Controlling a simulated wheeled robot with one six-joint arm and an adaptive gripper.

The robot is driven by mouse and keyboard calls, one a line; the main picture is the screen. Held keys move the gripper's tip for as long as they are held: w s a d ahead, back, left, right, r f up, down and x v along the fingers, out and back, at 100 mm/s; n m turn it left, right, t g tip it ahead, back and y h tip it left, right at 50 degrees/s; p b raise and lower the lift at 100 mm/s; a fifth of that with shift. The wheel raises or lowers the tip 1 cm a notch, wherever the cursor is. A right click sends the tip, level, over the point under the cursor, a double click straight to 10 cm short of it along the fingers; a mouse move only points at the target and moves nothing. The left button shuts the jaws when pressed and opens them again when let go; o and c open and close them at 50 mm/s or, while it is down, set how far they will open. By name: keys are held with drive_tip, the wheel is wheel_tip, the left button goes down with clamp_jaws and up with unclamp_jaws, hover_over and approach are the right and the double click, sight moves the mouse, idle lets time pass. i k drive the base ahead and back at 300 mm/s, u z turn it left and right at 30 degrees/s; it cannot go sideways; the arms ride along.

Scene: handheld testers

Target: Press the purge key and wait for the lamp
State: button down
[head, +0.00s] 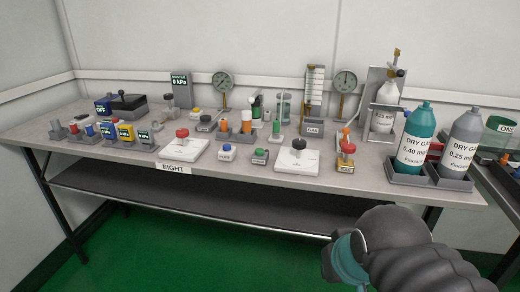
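Several handheld testers stand in grey holders at the left of the bench in the head view, among them a yellow one (125,131), a blue one (107,129) and a grey one (144,136) with small lit screens. A blue unit (102,107) behind them shows a screen that seems to read OFF. Their keys and lamps are too small to make out, so I cannot tell which key is the purge key. My dark grey arm shows at the bottom right, in front of the bench. My gripper's fingers are not in view.
The bench (330,178) holds a red-knobbed white plate (186,149), a black-knobbed white plate (297,160), a blue button (227,150), a green button (260,155) and a red-topped valve (346,156). Gauges (222,81) stand behind.

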sight(258, 152)
drive_tip(key=k, duration=1.25)
drive_tip(key=z, duration=0.65)
drive_tip(key=i, duration=1.15)
drive_tip(key=u, duration=0.2)
